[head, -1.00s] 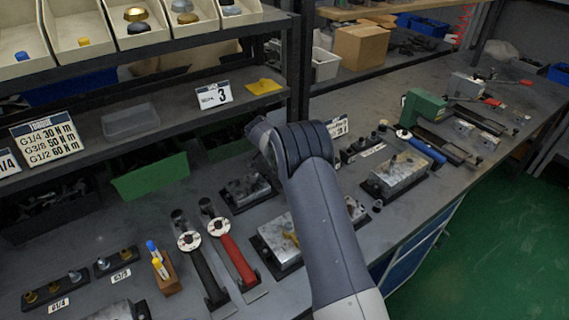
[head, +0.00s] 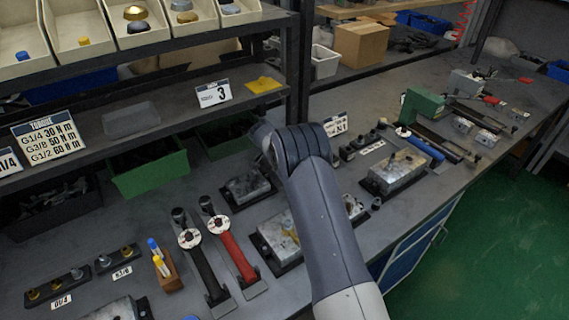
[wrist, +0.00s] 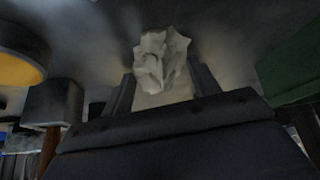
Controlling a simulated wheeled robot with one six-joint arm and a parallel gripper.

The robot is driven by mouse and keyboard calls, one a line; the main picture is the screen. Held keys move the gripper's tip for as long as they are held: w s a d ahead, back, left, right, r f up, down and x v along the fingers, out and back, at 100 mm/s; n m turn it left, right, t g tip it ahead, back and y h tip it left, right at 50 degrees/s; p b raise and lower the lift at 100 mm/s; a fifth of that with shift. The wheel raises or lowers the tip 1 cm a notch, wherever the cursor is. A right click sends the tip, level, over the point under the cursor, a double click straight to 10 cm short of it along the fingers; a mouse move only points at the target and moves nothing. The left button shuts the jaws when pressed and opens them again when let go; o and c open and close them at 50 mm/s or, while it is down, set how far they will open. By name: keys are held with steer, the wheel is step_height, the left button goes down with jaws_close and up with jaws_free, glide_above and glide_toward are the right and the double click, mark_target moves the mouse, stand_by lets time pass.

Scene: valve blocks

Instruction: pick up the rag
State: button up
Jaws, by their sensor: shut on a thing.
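A crumpled whitish rag (wrist: 160,62) is in the wrist view, bunched up between the two dark fingers of my gripper (wrist: 164,88). My gripper is shut on it, and its folds stick out past the fingertips. In the head view my arm hides the gripper and the rag.
A yellow cloth-like piece (head: 263,85) lies on the shelf beside a card marked 3 (head: 213,94). A green bin (head: 149,176) stands under the shelf. Metal valve blocks (head: 396,172), a red-handled wrench (head: 232,252) and a black-handled one (head: 203,265) lie on the bench.

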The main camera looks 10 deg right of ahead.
steer(key=shift+c, duration=0.7)
steer(key=shift+r, duration=0.1)
steer(key=shift+r, duration=0.4)
steer(key=shift+c, duration=0.5)
step_height(320, 180, up, 9)
steer(key=shift+r+b, duration=0.1)
steer(key=shift+b, duration=0.7)
